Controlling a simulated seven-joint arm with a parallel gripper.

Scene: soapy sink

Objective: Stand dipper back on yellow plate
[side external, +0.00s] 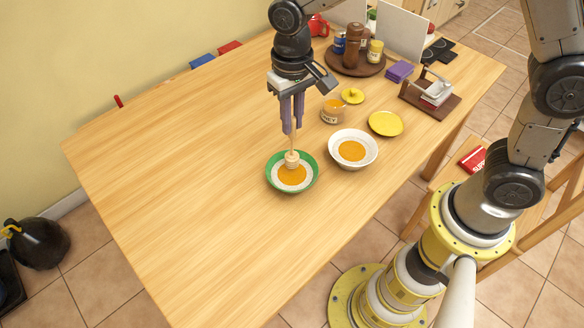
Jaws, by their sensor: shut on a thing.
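My gripper (292,128) is shut on the wooden honey dipper (292,158), holding it upright by its handle with the ridged head down. The head is over or in the green-rimmed bowl (271,184), which has orange honey in it; I cannot tell whether it touches the honey. The yellow plate (385,123) lies flat and empty on the table, to the right of and farther back than the dipper. The upper part of the handle is hidden between the purple fingers.
A white bowl (371,158) of honey stands between the green bowl and the plate. Behind are a honey jar (332,112) and a yellow lid (352,96). A round tray (376,68), purple sponge (399,71) and wooden rack (430,104) stand farther back. The table's left half is clear.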

